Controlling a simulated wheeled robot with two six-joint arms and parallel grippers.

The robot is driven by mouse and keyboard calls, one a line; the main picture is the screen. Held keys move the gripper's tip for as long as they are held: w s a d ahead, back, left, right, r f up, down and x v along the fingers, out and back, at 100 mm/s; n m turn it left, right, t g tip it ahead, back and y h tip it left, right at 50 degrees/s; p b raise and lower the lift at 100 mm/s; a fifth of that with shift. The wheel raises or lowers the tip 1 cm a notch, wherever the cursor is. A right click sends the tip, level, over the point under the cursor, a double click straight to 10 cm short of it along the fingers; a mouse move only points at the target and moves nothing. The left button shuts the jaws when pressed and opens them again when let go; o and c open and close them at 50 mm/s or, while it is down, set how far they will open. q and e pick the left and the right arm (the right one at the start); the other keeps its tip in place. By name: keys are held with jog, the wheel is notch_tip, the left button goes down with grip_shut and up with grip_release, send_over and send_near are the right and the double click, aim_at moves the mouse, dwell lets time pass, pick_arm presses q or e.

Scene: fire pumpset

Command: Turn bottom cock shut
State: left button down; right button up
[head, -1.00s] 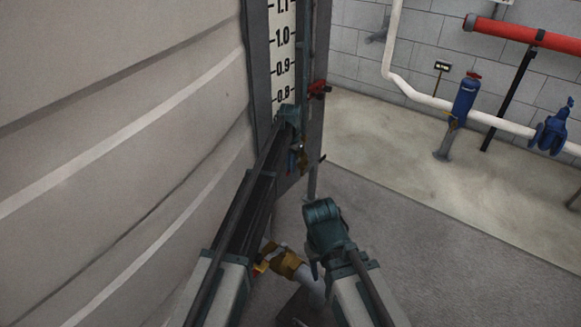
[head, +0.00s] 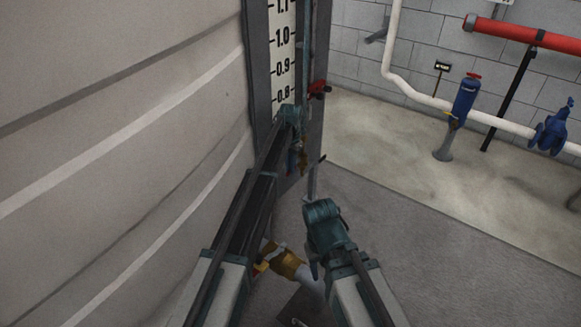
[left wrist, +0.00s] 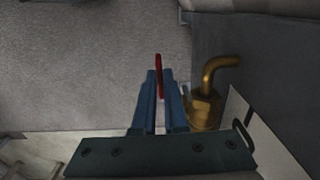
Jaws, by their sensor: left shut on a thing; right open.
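The bottom cock shows in the left wrist view as a brass body with a bent spout (left wrist: 206,105), just right of my left gripper. Its red lever (left wrist: 159,72) stands between the two blue fingertips and sticks out past them. My left gripper (left wrist: 160,88) is shut on this lever. In the head view my left gripper (head: 293,162) is low on the level gauge, with a bit of brass beside it. The lever is hidden there. My right gripper (head: 322,214) is lower, apart from the gauge; its fingers are hard to make out.
The gauge board (head: 283,50) with its number scale stands against the large pale tank (head: 120,130). A red handle (head: 318,88) sits higher on the gauge. A brass-coloured valve on a pipe (head: 283,262) is low between my arms.

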pick_arm(q)
jog(key=shift+f, duration=0.1)
pick_arm(e)
jog(key=shift+f, duration=0.1)
pick_arm(q)
jog(key=shift+s+a+f+b, duration=0.1)
jog(key=shift+s+f+b, duration=0.15)
jog(key=shift+b, duration=0.15)
notch_tip(320, 180, down, 3)
jog(key=t+h+b, duration=0.2)
jog(key=t+b, duration=0.2)
jog(key=shift+s+h+b, duration=0.1)
jog(key=shift+h+b, duration=0.2)
jog(key=shift+b, duration=0.05)
pick_arm(e)
notch_tip(320, 180, down, 5)
jog(key=shift+f, duration=0.15)
pick_arm(q)
jog(key=shift+t+h+b, duration=0.3)
jog(key=shift+b, duration=0.1)
pick_arm(e)
jog(key=shift+f, duration=0.4)
pick_arm(q)
jog(key=shift+w, duration=0.2)
jog(key=shift+r, duration=0.1)
jog(key=c, duration=1)
grip_release()
jog(key=shift+o, duration=0.2)
